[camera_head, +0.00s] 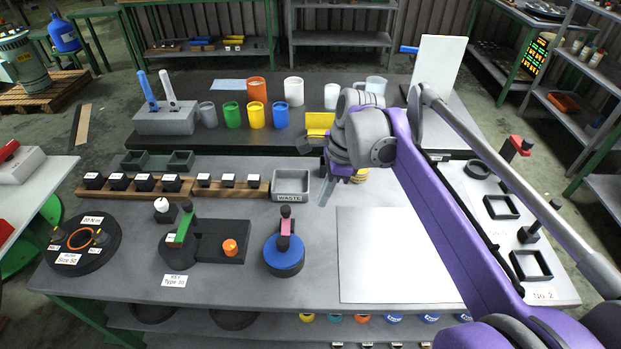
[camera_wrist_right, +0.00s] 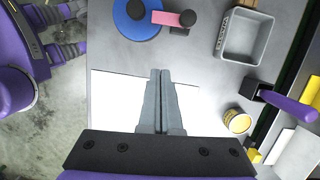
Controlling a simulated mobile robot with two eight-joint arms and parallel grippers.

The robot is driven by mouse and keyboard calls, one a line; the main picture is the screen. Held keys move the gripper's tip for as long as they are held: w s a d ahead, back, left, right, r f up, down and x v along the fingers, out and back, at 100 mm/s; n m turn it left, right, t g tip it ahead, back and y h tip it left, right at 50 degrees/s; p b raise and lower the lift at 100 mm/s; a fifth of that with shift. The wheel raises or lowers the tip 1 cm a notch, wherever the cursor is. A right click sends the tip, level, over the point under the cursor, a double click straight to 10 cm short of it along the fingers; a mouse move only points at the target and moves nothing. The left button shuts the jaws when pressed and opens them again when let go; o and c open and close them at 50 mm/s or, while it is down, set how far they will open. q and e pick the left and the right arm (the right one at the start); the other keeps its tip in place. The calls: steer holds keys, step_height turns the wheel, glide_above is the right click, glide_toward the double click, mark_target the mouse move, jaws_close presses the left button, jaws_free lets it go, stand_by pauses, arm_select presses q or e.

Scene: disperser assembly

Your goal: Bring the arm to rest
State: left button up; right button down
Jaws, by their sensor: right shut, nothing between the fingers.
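My right arm (camera_head: 445,195) reaches in from the lower right of the head view, with its wrist above the back-middle of the workbench. The right gripper (camera_head: 324,199) points down beside the grey WASTE bin (camera_head: 291,184). In the right wrist view, its two grey fingers (camera_wrist_right: 160,73) are together with nothing between them, seen over the white sheet (camera_wrist_right: 110,100). The WASTE bin (camera_wrist_right: 243,36) is clear of the fingers there. My left gripper does not show in the head view.
A blue round fixture (camera_head: 284,262) with a pink lever stands front-middle. A yellow tin (camera_wrist_right: 237,122) sits near the bin. Coloured cups, such as the green one (camera_head: 232,114), stand on the back table. The white sheet (camera_head: 390,262) is bare.

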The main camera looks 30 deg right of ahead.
steer(key=s+a+f+n+t+h+p, duration=0.1)
steer(key=s+a+f+n, duration=0.2)
steer(key=s+n, duration=0.2)
steer(key=s+a+f+n+t+p, duration=0.1)
steer(key=s+a+f+n, duration=0.2)
steer(key=n, duration=0.7)
steer(key=s+a+f+n+t+h+p, duration=0.1)
steer(key=s+a+f+n+t, duration=0.1)
steer(key=s+n, duration=0.4)
steer(key=shift+s+a+f+n+h+p, duration=0.15)
steer(key=shift+s+a+f+n+p, duration=0.05)
steer(key=shift+a+f+n, duration=0.3)
steer(key=shift+s+a+f+n+h+p, duration=0.2)
steer(key=shift+a+f+n, duration=0.15)
steer(key=shift+a+n, duration=0.2)
